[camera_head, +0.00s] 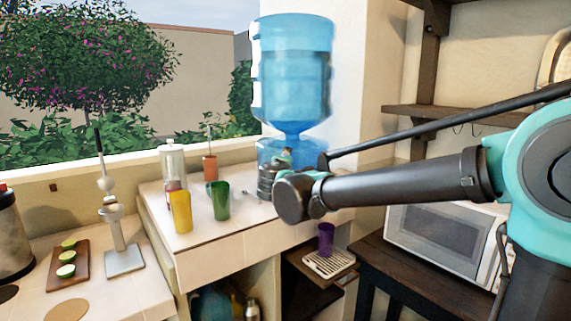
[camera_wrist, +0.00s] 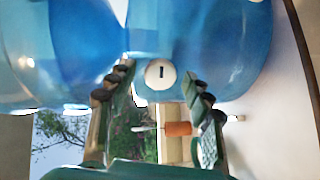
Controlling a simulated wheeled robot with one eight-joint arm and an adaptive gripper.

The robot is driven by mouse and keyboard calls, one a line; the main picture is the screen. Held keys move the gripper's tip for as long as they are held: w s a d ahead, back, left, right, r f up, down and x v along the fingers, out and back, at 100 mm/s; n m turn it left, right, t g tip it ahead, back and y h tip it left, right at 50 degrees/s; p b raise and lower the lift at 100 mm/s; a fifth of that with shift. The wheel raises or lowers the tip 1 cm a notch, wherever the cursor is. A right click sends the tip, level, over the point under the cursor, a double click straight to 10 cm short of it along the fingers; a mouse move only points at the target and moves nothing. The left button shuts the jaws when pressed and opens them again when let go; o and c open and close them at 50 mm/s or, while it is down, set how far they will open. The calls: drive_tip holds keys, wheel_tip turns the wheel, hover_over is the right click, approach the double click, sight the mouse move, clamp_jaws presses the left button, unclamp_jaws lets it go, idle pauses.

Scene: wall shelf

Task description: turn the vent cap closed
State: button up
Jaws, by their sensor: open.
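The vent cap (camera_wrist: 160,73) is a small white round disc with a short dark mark, set on the blue water bottle (camera_wrist: 225,45) in the wrist view. The mark stands upright in that picture. My gripper (camera_wrist: 158,80) is open, with one finger to each side of the cap; I cannot tell whether either touches it. In the head view the large blue bottle (camera_head: 292,75) stands neck down on the dispenser. My gripper (camera_head: 284,158) is in front of its lower part, partly hidden by my arm. The cap does not show there.
A yellow cup (camera_head: 181,212), a green cup (camera_head: 220,203) and an orange cup (camera_head: 210,168) stand left of the dispenser; the orange one also shows beyond my fingers (camera_wrist: 178,129). A purple cup (camera_head: 326,238) is below. A microwave (camera_head: 445,240) stands right.

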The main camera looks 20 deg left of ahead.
drive_tip(key=s+d+r, duration=0.1)
drive_tip(key=s, duration=1)
drive_tip(key=shift+s+d, duration=0.4)
drive_tip(key=shift+r, duration=0.1)
